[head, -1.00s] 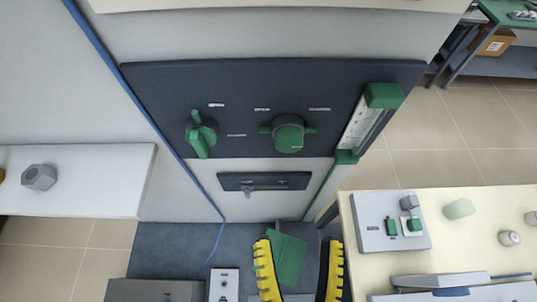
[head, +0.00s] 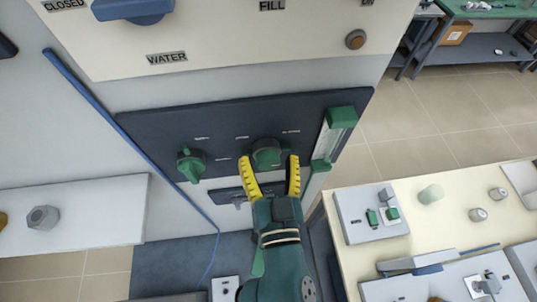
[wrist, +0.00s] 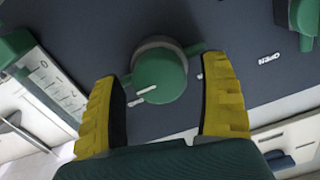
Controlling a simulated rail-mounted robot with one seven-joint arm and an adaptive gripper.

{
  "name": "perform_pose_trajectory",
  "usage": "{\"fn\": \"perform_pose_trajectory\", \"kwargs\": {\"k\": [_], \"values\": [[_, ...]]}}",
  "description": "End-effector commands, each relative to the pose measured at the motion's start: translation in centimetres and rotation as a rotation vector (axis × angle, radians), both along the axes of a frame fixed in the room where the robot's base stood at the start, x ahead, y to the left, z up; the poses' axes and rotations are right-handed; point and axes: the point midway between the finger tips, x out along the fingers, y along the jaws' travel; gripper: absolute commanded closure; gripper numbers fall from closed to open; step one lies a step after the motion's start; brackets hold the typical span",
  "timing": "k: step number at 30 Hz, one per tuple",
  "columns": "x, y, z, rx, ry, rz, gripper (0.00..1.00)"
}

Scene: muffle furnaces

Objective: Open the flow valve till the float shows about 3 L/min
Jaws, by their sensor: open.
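The flow valve is a round green knob (head: 267,152) with side arms and a pale mark, on the dark panel (head: 225,120). It shows large in the wrist view (wrist: 158,77). My gripper (head: 268,159) is open, its yellow fingers reaching up on either side of the knob; in the wrist view (wrist: 160,70) the knob sits between them, with no clear grip on it. The flow meter (head: 328,140) is a clear scale tube with green end blocks, right of the knob. Its scale shows 0, 1 and 2 in the wrist view (wrist: 50,85); I cannot make out the float.
Another green valve handle (head: 190,164) is left on the panel. A small slotted plate (head: 228,196) lies just below. A blue hose (head: 110,112) runs down the left. A cream bench (head: 450,215) with devices stands right; a white shelf (head: 100,205) is left.

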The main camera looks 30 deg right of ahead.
Motion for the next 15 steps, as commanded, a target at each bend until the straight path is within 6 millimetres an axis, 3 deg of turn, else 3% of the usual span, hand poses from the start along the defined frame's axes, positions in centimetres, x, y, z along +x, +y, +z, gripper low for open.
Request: {"fn": "perform_pose_trajectory", "kwargs": {"k": [7, 15], "values": [[0.11, -0.03, -0.09, 0.0, 0.001, 0.0, 0.23], [0.08, -0.01, -0.09, 0.0, 0.001, 0.0, 0.72]]}}
